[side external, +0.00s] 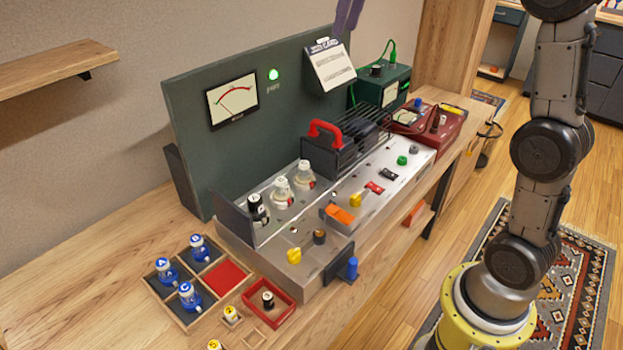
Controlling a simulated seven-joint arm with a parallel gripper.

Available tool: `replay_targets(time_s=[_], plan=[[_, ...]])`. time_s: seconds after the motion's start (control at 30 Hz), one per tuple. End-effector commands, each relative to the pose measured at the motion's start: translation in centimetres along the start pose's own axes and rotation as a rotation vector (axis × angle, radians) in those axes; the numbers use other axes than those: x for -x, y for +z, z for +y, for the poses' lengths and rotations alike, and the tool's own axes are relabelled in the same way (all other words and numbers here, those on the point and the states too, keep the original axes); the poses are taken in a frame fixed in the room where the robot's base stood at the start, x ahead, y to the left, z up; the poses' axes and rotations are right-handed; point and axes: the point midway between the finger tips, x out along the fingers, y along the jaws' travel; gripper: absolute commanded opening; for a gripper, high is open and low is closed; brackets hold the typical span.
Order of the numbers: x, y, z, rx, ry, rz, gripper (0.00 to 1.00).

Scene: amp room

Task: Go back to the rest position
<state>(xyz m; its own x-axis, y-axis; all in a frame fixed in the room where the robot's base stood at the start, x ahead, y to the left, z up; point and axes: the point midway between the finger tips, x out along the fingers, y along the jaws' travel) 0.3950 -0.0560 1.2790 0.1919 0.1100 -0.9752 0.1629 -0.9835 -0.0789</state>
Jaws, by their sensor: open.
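My arm (545,150) rises from its yellow base at the right and runs out of the top of the side external view. The purple fingers of my gripper (345,22) show at the top edge, above the white card (331,68) on the dark green panel (290,62). The rest of the gripper is cut off by the frame. The fingers look open, with nothing seen between them. They appear apart from the amp chassis (375,200), which stands on the wooden bench below.
A wooden tray (188,318) with blue-based tubes stands at the front left, beside a red tray (288,318) holding a dark tube. A green box (400,78) and a red meter box (450,128) stand behind right. A shelf (50,72) juts out upper left.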

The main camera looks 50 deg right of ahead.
Motion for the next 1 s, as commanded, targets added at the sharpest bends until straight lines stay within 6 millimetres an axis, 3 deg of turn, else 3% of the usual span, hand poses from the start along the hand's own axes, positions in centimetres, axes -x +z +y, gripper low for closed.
replay_targets(time_s=[0.03, 0.17, 0.37, 0.57, 0.7, 0.83, 1.0], plan=[[0.8, 1.7, -1.5, 0.009, 0.009, 0.018, 0.52], [1.4, 5.7, -4.2, 0.017, 0.032, 0.06, 0.52], [0.1, 12.4, -7.2, 0.018, 0.065, 0.129, 0.52], [-4.1, 19.1, -8.6, 0.002, 0.092, 0.193, 0.52], [-8.2, 23.1, -8.8, -0.021, 0.108, 0.229, 0.52], [-11.9, 25.5, -8.5, -0.056, 0.12, 0.244, 0.52], [-14.9, 26.2, -7.9, -0.105, 0.131, 0.253, 0.52]])
